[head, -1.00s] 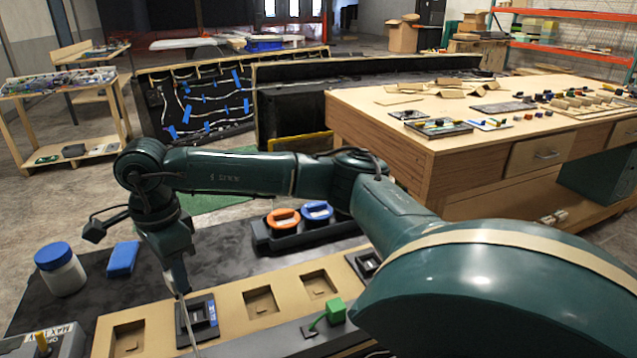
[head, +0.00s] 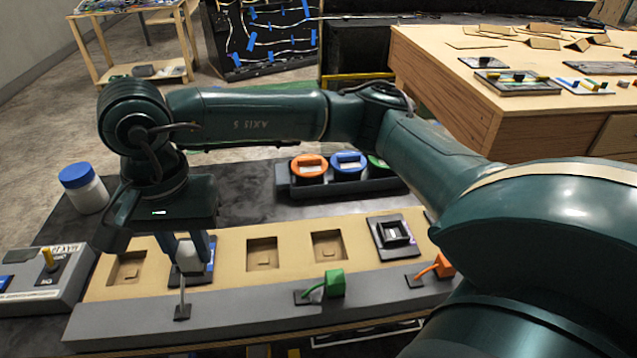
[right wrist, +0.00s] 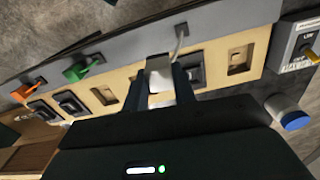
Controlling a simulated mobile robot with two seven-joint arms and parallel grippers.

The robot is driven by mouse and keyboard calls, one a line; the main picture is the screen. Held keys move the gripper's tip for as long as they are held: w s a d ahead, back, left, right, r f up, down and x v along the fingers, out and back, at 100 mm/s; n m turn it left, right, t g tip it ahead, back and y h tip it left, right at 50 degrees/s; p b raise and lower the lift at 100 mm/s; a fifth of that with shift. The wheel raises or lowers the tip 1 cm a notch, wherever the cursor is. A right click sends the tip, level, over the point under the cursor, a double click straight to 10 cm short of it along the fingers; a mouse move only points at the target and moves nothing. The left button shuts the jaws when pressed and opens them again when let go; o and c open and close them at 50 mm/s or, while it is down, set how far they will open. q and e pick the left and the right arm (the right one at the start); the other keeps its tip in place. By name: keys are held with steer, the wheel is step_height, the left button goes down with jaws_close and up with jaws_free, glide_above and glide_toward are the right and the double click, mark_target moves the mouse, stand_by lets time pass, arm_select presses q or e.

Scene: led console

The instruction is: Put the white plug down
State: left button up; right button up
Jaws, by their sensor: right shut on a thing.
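The white plug (head: 188,257) is between the two fingers of my right gripper (head: 191,250), which is shut on it. It also shows in the right wrist view (right wrist: 160,74). In the head view the plug overlaps a dark socket module with a blue edge (head: 207,273), set in the tan board (head: 225,285). I cannot tell whether the plug touches it. A pale lead (head: 182,295) stands up from the grey strip just in front of the plug. My left gripper is in neither current view.
A green plug (head: 334,283) and an orange plug (head: 444,265) sit on the grey strip (head: 250,320). Empty recesses and another dark module (head: 395,234) are in the board. Orange, blue and green round parts (head: 347,163) stand behind. A blue-lidded jar (head: 83,188) and switch box (head: 45,280) are left.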

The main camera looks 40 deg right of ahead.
mark_target(202, 273)
steer(key=shift+s+d+n, duration=0.1)
steer(key=shift+s+n, duration=0.3)
steer(key=shift+s, duration=0.1)
step_height(202, 273, down, 5)
steer(key=shift+f, duration=0.8)
step_height(202, 273, down, 3)
steer(key=shift+f+p, duration=0.1)
steer(key=shift+p, duration=0.25)
steer(key=shift+f, duration=0.3)
steer(key=o, duration=0.6)
steer(key=shift+b, duration=0.3)
steer(key=shift+c, duration=0.2)
steer(key=o, duration=0.4)
arm_select(q)
steer(key=shift+s+d, duration=0.1)
steer(key=shift+d, duration=0.3)
steer(key=shift+r, duration=0.15)
arm_select(e)
steer(key=shift+r, duration=0.1)
